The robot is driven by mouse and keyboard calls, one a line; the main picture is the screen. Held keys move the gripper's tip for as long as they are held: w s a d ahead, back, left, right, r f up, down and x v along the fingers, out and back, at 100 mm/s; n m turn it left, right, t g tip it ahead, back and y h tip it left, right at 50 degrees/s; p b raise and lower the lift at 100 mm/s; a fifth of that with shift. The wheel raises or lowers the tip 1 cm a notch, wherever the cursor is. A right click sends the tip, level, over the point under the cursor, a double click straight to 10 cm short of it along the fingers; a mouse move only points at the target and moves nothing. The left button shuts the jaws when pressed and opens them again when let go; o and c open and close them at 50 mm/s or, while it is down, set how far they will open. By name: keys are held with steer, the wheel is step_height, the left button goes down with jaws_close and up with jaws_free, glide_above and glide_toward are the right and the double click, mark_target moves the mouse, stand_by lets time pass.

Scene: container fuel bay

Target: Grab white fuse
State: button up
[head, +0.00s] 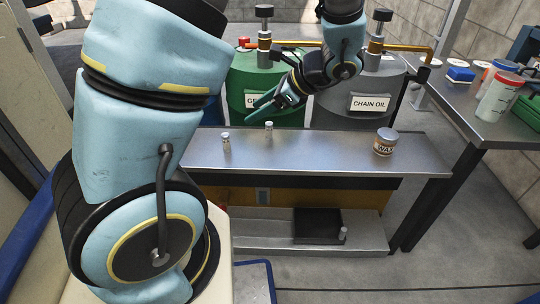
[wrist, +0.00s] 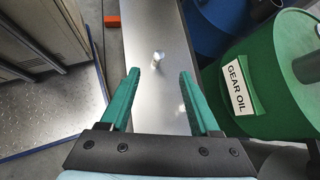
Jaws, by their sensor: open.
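Two small white cylinders, fuse-like, stand upright on the metal bench: a left white fuse (head: 226,143) and a right white fuse (head: 268,131). A similar small white piece (head: 343,233) stands on the lower shelf by a dark tray. My gripper (head: 262,106), with green fingers, hangs above the back edge of the bench, open and empty. In the wrist view a white fuse (wrist: 158,60) lies ahead, in line with the gap between the open fingertips (wrist: 159,73), apart from both. I cannot tell which of the two it is.
A wax can (head: 384,142) stands at the right of the metal bench (head: 320,155). A side table (head: 480,127) with containers stands at right. The bench middle is clear.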

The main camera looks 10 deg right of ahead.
mark_target(272, 125)
steer(key=d+f+m+t+b, duration=0.2)
steer(key=d, duration=0.1)
steer(key=w+d+f+m+t+b, duration=0.1)
steer(key=d+f+m+t+b, duration=0.1)
steer(key=d+f, duration=0.1)
steer(key=d+f+m+t+b, duration=0.1)
steer(key=d+f+m+b, duration=0.1)
steer(key=d+b, duration=0.1)
steer(key=shift+w+d+f+t, duration=0.2)
steer(key=shift+w+d+t, duration=0.1)
steer(key=shift+d+t, duration=0.15)
steer(key=shift+w+f+m, duration=0.1)
steer(key=shift+w+m, duration=0.15)
steer(key=shift+m, duration=0.05)
steer(key=b+x, duration=0.1)
steer(key=x, duration=0.3)
steer(key=shift+w+f+b, duration=0.15)
steer(key=shift+w+b, duration=0.05)
steer(key=shift+b, duration=0.1)
steer(key=b+x, duration=0.1)
steer(key=x, duration=0.1)
steer(key=b+x, duration=0.1)
steer(key=x, duration=0.1)
steer(key=shift+w+a+f, duration=0.1)
steer(key=shift+a+f, duration=0.05)
steer(key=shift+a, duration=0.35)
steer(key=shift+w+a+f+h, duration=0.15)
steer(key=shift+w+a+h, duration=0.05)
steer(key=shift+w+h, duration=0.15)
jaws_close()
